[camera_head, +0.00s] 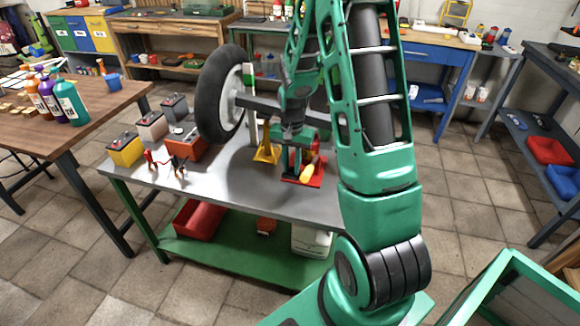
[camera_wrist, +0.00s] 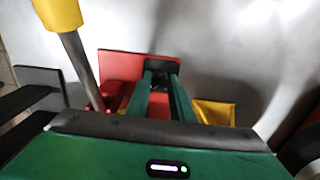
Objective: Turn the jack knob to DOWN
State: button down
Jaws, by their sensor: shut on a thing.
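The jack stands on the metal table, with a red base (camera_head: 303,172) and a yellow-gripped handle (camera_head: 309,168). In the wrist view its red base plate (camera_wrist: 118,66) lies below my fingers, and the handle's yellow grip (camera_wrist: 58,13) and grey rod rise at the left. My gripper (camera_head: 292,148) is down at the jack. In the wrist view my gripper (camera_wrist: 160,72) has its two green fingers close together, shut at the jack knob. The knob is mostly hidden between the dark fingertips. No UP or DOWN marking can be read.
A yellow stand (camera_head: 266,153) is close beside the jack, under an axle with a large wheel (camera_head: 221,95). Batteries, an orange box (camera_head: 185,146) and small clamps (camera_head: 165,162) are on the table's left. The table's front right is partly hidden by my arm.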

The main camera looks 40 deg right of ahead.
jog(key=c, duration=1.5)
grip_release()
jog(key=shift+c, duration=0.2)
notch_tip(320, 180, up, 11)
jog(key=shift+f, duration=0.15)
jog(key=shift+w, duration=0.1)
